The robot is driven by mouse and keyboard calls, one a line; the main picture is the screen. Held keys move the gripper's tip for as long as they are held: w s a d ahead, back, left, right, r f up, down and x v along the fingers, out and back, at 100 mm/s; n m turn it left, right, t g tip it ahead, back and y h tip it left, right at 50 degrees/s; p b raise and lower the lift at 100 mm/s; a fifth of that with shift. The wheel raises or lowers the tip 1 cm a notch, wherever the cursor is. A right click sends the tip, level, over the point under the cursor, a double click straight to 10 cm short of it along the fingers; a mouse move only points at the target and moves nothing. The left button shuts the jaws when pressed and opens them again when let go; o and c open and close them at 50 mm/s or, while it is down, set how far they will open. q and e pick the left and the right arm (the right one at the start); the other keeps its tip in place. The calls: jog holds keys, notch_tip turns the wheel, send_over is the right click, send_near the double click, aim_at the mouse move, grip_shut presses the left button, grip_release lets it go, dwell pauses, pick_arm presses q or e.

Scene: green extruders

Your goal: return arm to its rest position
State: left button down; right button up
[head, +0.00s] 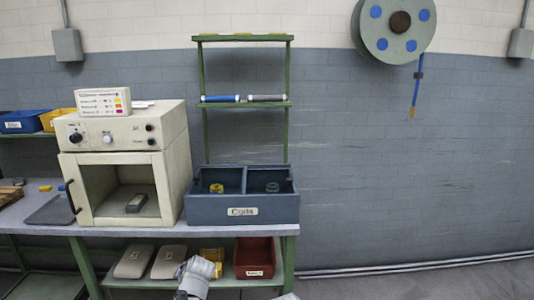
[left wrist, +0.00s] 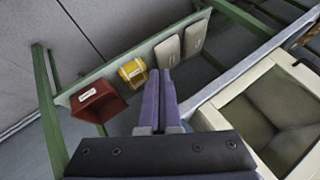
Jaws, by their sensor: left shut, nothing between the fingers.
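My left gripper (left wrist: 161,80) shows in the left wrist view with its two purple fingers together and nothing between them. It points toward the lower shelf of the green-framed bench, apart from the things there. In the head view, a pale part of my arm (head: 194,277) stands at the bottom centre, in front of the lower shelf; the fingers cannot be made out there. My right gripper does not show in either view.
The bench holds an open oven (head: 121,160) and a blue two-part bin (head: 243,209). A red bin (head: 254,257), yellow container (left wrist: 132,73) and two pale pads (left wrist: 168,52) rest on the lower shelf. Open floor lies right of the bench. A reel (head: 394,30) hangs on the wall.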

pick_arm(q)
jog(key=s+d+f+m+g+h, duration=0.1)
jog(key=s+d+f+g+h, duration=0.15)
jog(key=s+d, duration=0.9)
jog(key=s+d+f+m+g+h, duration=0.1)
jog(key=s+d+f+g+h, duration=0.2)
jog(key=s+d, duration=0.8)
notch_tip(320, 180, up, 14)
jog(key=a+g+y+p, duration=0.1)
jog(key=p, duration=1.3)
jog(key=shift+s+a, duration=0.15)
jog(key=shift+s, duration=0.15)
